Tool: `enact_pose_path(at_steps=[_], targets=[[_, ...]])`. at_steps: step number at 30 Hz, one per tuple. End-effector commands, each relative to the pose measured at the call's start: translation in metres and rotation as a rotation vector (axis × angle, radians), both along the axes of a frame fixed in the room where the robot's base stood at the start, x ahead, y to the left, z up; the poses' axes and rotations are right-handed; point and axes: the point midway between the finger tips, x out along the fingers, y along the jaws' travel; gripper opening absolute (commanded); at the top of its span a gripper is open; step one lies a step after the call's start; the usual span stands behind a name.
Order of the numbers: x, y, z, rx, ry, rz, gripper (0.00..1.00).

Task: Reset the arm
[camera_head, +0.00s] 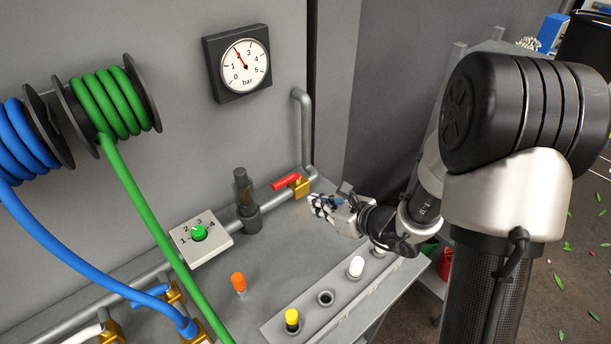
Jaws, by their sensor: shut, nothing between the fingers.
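My gripper (321,205) hangs over the grey bench top, at the end of my arm coming in from the right. Its fingers are small in this view and look shut with nothing held. It is to the right of the red-handled brass valve and a little nearer the camera. It is up and left of the white peg. My arm hides part of the bench's right side.
A red valve lever (286,182), a dial with a green knob (199,233), an orange peg (239,282), a yellow peg (292,318) and a white peg (356,266) stand on the bench. A green hose (146,225) and blue hose (90,258) cross the left. A gauge (238,63) hangs behind.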

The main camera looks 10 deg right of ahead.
Motion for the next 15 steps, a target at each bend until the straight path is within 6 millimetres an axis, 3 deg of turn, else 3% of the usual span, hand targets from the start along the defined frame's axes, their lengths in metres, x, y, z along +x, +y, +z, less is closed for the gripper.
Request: enact_pose_path(at_steps=[5,9,11,15], targets=[[-0.002,0.001,0.002,-0.003,-0.003,0.007,0.00],[-0.012,0.020,0.027,-0.053,-0.063,0.125,0.00],[-0.025,0.037,0.046,-0.104,-0.117,0.236,0.00],[-0.081,0.077,0.092,-0.296,-0.274,0.584,0.00]])
